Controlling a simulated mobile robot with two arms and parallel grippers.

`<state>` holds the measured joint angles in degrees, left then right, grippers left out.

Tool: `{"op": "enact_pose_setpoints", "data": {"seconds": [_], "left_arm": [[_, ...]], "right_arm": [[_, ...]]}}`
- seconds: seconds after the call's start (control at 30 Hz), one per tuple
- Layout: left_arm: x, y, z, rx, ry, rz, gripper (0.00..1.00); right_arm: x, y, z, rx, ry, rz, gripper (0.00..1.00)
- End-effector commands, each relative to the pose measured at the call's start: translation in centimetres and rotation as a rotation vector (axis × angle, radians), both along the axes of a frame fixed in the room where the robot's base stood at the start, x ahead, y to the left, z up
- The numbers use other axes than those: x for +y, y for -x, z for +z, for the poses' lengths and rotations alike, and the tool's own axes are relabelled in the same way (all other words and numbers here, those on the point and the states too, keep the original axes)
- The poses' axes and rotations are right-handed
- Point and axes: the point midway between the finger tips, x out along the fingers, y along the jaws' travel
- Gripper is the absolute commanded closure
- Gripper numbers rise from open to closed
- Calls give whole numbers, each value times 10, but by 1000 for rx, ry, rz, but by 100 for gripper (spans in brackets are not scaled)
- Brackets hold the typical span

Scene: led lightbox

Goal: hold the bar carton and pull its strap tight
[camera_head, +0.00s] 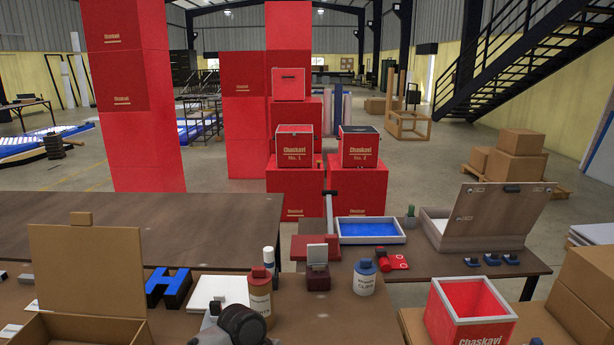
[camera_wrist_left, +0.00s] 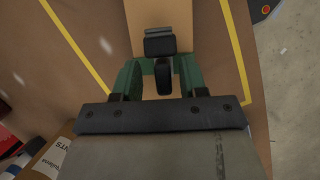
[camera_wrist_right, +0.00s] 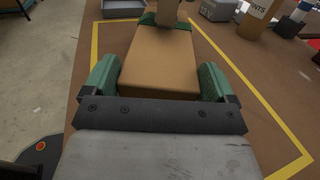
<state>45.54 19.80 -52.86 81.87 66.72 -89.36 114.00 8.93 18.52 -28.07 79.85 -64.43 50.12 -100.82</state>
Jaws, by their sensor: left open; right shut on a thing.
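The tan bar carton (camera_wrist_right: 160,68) lies on the brown tabletop inside a yellow outline. My right gripper (camera_wrist_right: 160,75) is shut on it, with a green finger against each side. In the left wrist view the carton (camera_wrist_left: 158,14) shows at the top, with a black piece (camera_wrist_left: 159,45) on it and a dark strap-like tail (camera_wrist_left: 163,78) hanging toward me. My left gripper (camera_wrist_left: 160,72) is open, its green fingers on either side of the tail and apart from it. I cannot tell how tight the strap is. The carton and gripper fingers are not clear in the head view.
A grey tray (camera_wrist_right: 124,8) and a grey block (camera_wrist_right: 218,10) stand beyond the carton. Labelled bottles (camera_head: 260,298) (camera_head: 365,278), a blue letter H (camera_head: 168,288) and an open cardboard box (camera_head: 85,325) are on the table. A red-lined Chaskavi box (camera_head: 468,308) stands at right.

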Motion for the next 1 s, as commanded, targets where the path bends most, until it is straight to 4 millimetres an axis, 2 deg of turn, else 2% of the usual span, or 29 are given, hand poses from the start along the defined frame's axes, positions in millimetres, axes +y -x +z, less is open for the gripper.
{"op": "enact_pose_setpoints", "data": {"seconds": [0.17, 1.0], "left_arm": [[1, -1, 3, 0, 0, 0, 57], [22, -9, 58, 0, 0, 0, 57]], "right_arm": [[0, 1, -1, 1, 0, 0, 42], [0, 0, -1, 2, -1, 0, 42]]}}
